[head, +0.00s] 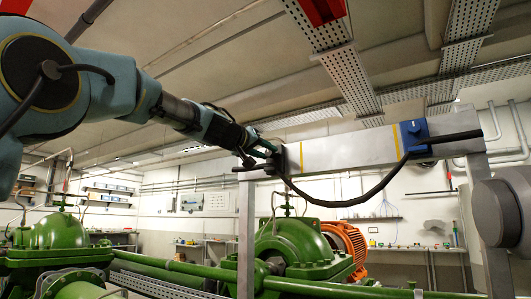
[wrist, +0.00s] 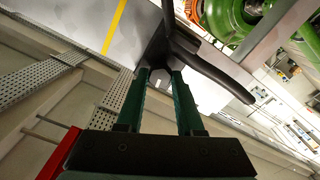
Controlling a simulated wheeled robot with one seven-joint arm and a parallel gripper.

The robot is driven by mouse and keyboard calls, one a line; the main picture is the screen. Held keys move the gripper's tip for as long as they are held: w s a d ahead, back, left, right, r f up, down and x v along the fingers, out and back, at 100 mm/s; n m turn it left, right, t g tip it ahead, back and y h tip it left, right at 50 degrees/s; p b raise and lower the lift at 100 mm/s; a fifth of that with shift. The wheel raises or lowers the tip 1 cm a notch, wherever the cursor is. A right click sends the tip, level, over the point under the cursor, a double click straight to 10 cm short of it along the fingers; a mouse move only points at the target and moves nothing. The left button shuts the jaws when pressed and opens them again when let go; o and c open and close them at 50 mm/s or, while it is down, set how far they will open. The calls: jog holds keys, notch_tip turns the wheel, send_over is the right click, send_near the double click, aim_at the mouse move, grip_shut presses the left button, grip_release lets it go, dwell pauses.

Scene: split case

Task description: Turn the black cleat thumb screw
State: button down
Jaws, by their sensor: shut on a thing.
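The black cleat (head: 280,161) sits at the left end of the grey metal beam (head: 350,151). It also shows in the wrist view (wrist: 172,42), with the black cable (head: 345,203) running through it. My gripper (head: 268,149) reaches the cleat from the left. In the wrist view its two green fingers (wrist: 160,76) point at the cleat and are shut on the black thumb screw (wrist: 160,78). The screw is small and dark and mostly hidden between the fingertips; its turn angle cannot be told.
A blue cleat (head: 414,137) holds the cable near the beam's right end. The cable sags below the beam between the cleats. Green pumps (head: 300,240) and an orange motor (head: 345,243) stand below. Perforated trays (head: 345,70) hang overhead.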

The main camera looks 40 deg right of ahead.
jog(key=n, duration=0.5)
jog(key=shift+n, duration=0.3)
jog(key=n+p, duration=0.1)
jog(key=n, duration=0.5)
jog(key=n+p, duration=0.1)
jog(key=n, duration=0.5)
jog(key=shift+n+p, duration=0.3)
jog(key=shift+f+n+p, duration=0.1)
jog(key=shift+n+p, duration=0.45)
jog(key=shift+n, duration=1.95)
jog(key=c, duration=0.5)
grip_release()
jog(key=shift+c, duration=0.2)
jog(key=b+v, duration=0.4)
jog(key=v, duration=0.6)
jog(key=shift+a, duration=0.4)
